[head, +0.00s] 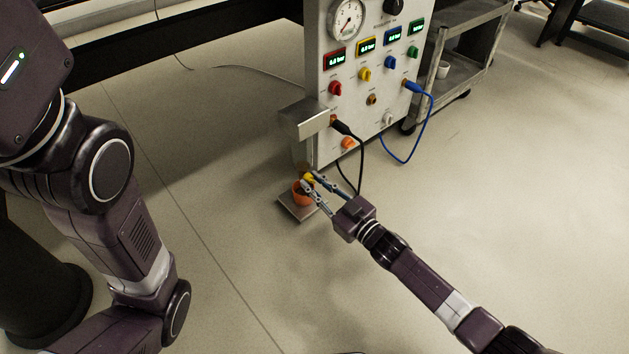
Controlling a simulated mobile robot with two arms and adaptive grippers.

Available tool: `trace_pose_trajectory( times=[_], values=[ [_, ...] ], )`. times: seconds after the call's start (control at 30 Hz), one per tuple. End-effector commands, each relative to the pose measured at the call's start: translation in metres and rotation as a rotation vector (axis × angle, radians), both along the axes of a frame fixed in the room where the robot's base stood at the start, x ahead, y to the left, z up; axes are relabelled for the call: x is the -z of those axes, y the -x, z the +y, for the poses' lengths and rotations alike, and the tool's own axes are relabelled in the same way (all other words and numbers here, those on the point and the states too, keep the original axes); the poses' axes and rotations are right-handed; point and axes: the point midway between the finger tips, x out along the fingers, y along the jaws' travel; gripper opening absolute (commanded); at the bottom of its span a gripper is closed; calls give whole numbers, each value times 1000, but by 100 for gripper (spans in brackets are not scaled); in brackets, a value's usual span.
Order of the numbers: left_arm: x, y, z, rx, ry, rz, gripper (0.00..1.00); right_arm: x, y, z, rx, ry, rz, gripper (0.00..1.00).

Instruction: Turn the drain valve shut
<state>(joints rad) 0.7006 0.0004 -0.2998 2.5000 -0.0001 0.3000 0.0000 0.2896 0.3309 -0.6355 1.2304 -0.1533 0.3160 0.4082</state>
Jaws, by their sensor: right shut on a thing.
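My right gripper (307,179) reaches in from the lower right to the foot of the panel. Its two fingers are closed about a small yellow part (309,176), which looks like the drain valve's handle. The fingers partly cover it, so I cannot tell which way the handle points. An orange cup (301,195) is just below it on a small metal plate (298,212). My left arm fills the left side, and its gripper is outside the picture.
The panel (350,108) carries a gauge (346,20), lit displays and several coloured knobs. A metal bracket (304,120) juts from its left side. A black cable (361,160) and a blue cable (429,120) hang in front. A grey cart (462,50) stands behind; the floor at right is clear.

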Motion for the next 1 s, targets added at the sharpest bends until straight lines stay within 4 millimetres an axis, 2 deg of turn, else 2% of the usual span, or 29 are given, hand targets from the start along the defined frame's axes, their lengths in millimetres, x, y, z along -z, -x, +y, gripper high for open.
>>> trace_pose_trajectory(
  times=[0.57, 0.6, 0.73, 1.0],
  values=[
    [-2, 0, 0, 0, 0, 0, 40, 0, 0, 0, -1, 31, -24, 0],
    [-2, 0, 0, 0, 0, 0, 40, 0, 1, 0, -1, 31, -24, 22],
    [-2, 0, 0, 0, 0, 0, 40, 0, 0, 0, -1, 32, -23, 36],
    [-2, -1, 0, 1, 1, 5, 40, 0, 1, 0, 0, 32, -23, 36]
  ],
)
